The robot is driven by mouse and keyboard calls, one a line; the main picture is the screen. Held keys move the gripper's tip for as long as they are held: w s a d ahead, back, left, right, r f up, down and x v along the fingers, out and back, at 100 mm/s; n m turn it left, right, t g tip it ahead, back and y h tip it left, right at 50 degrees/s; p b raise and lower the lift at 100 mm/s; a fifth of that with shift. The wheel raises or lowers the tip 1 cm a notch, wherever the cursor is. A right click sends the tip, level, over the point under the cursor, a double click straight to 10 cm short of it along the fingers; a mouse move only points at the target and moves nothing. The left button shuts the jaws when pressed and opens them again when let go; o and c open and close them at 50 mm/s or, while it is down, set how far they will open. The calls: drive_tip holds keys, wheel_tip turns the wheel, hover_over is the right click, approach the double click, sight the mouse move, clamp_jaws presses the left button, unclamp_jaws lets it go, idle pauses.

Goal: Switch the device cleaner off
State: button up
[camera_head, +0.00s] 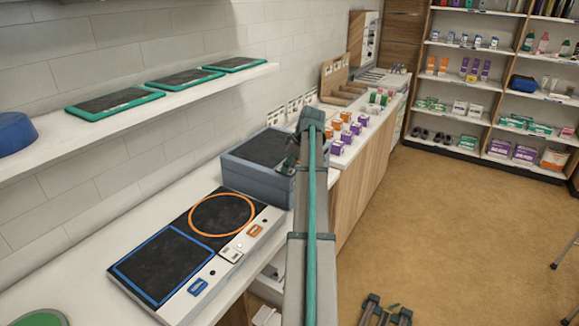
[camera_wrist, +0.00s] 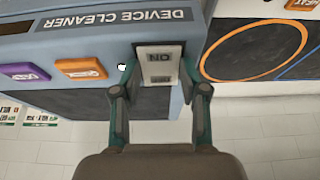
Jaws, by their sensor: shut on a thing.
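The device cleaner (camera_head: 250,182) is a blue-grey box with a dark top on the counter. In the wrist view its front panel (camera_wrist: 45,30) shows upside down, with the label "DEVICE CLEANER". A pale switch (camera_wrist: 160,66) on that panel has the letters "ON" on it. My gripper (camera_wrist: 158,90) is at the switch, with one finger on each side, shut on it. In the head view my gripper (camera_head: 290,155) is at the cleaner's right side; my arm hides the switch there.
An orange button (camera_wrist: 81,68) and a purple button (camera_wrist: 25,72) sit beside the switch. A two-zone plate unit (camera_head: 178,262) stands nearer on the counter. Small boxes (camera_head: 345,137) stand beyond the cleaner. A shelf (camera_head: 150,105) with trays runs above.

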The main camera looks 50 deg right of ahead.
sight(292, 172)
drive_tip(key=shift+w+r+g+p, duration=0.25)
drive_tip(key=shift+w+g+p, duration=0.2)
drive_tip(key=shift+g, duration=0.45)
drive_tip(key=shift+s+f+g, duration=0.1)
drive_tip(key=shift+g, duration=0.5)
drive_tip(key=o, duration=1.1)
drive_tip(key=shift+o, duration=0.2)
wheel_tip(292, 172, up, 12)
drive_tip(key=s, duration=0.1)
drive_tip(key=shift+s, duration=0.3)
